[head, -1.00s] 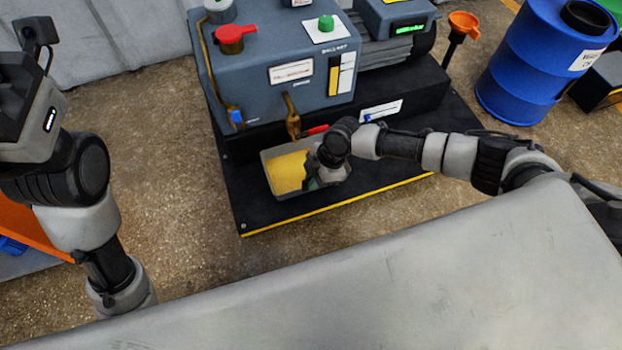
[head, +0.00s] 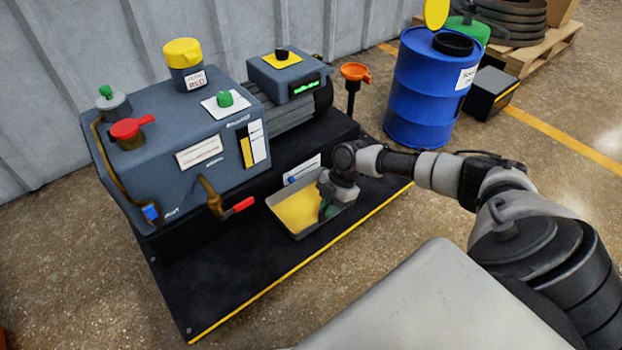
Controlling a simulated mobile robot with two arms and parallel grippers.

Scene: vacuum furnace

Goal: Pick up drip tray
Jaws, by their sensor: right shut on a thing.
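The drip tray (head: 289,231) is a grey rectangular pan with yellow liquid (head: 298,211) inside. It is in front of the pump, to the right of the brass drain valve (head: 210,197) with its red handle. My right gripper (head: 329,209) is shut on the tray at its right side; the fingertips are partly hidden by the wrist. The tray looks about level. I cannot tell whether its bottom is clear of the black base (head: 200,278). My left gripper is out of view.
An orange funnel (head: 355,72) and a blue drum (head: 425,90) stand at the back right. Floor in front of the base is clear.

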